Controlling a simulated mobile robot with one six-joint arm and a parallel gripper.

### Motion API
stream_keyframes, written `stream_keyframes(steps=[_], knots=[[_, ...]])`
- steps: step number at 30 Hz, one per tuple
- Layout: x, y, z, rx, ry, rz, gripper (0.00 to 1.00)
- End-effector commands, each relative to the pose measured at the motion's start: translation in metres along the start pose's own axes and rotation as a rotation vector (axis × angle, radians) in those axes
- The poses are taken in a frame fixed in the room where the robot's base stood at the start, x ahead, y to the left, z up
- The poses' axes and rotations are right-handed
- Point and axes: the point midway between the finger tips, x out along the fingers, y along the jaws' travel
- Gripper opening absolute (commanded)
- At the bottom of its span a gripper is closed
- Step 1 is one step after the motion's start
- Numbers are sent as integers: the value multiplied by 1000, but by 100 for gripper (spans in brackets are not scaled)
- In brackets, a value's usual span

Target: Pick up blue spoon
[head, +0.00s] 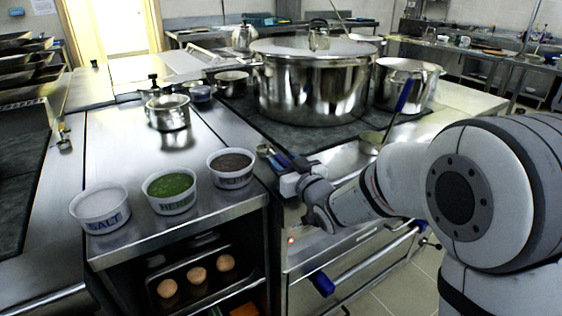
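My gripper (281,161) is at the end of my arm, low over the counter by the front of the stove, just right of the pepper tub. Close to its fingers lies a small blue-handled utensil with a rounded metal end (263,149), which looks like the blue spoon. Its handle is partly hidden by my gripper, and I cannot tell whether the fingers touch it or are closed on it. Another utensil, a ladle with a blue handle (403,97), leans up in front of the right pot, its bowl low near the stove's front edge.
A large lidded stockpot (312,88) and a smaller pot (408,84) stand on the stove behind my gripper. Tubs of salt (100,208), green herbs (171,191) and pepper (231,168) line the left counter's front. A small pot (168,112) stands behind them.

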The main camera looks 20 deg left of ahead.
Motion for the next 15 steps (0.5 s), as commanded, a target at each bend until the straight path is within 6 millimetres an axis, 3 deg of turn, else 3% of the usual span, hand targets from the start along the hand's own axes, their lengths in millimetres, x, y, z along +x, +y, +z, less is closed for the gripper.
stream_keyframes(steps=[15], knots=[[-1,1,0,0,0,2,0]])
